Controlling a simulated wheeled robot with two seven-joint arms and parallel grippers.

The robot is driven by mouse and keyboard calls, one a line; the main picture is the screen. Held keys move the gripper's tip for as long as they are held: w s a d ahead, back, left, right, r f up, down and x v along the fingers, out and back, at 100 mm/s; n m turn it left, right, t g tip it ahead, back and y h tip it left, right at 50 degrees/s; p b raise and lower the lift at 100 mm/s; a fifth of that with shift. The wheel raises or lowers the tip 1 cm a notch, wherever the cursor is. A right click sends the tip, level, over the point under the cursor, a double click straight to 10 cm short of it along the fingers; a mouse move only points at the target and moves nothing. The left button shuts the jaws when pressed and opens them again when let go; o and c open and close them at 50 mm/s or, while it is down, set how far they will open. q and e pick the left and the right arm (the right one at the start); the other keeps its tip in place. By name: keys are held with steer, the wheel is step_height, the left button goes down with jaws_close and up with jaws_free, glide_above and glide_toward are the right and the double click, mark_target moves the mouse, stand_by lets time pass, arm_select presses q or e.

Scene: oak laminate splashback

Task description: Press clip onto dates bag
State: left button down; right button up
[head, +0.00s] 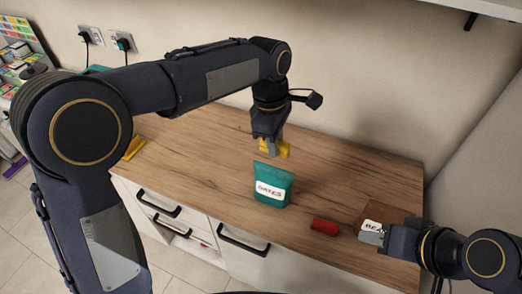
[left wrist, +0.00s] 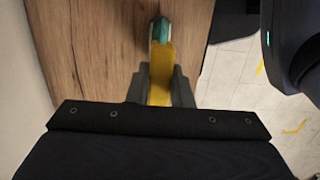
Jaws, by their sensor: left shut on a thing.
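The teal dates bag (head: 272,190) stands upright on the wooden counter, its white label facing the front. My left gripper (head: 269,148) is shut on a yellow clip (head: 283,149) just behind and above the bag's top edge. In the left wrist view the yellow clip (left wrist: 161,75) sits between the fingers of my left gripper (left wrist: 161,88), and the teal bag (left wrist: 160,29) shows at its far end. I cannot tell whether clip and bag touch. My right gripper (head: 372,236) is low at the counter's right, by a brown bag; its jaw opening is unclear.
The brown bag (head: 378,213) with a partly hidden white label is by my right gripper. A red block-like object (head: 325,226) lies between it and the dates bag. Another yellow object (head: 134,147) lies at the counter's left end. The wooden counter (head: 210,145) is clear left of the bag.

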mark_target(273, 167)
arm_select(q)
steer(key=shift+f+b, duration=2.2)
steer(key=shift+f, duration=0.15)
steer(key=shift+f, duration=0.35)
steer(key=shift+f, duration=0.85)
stand_by(0.5)
steer(key=c, duration=0.7)
jaws_free()
steer(key=shift+c, duration=0.2)
steer(key=shift+r+p, duration=3.45)
steer(key=shift+r, duration=0.1)
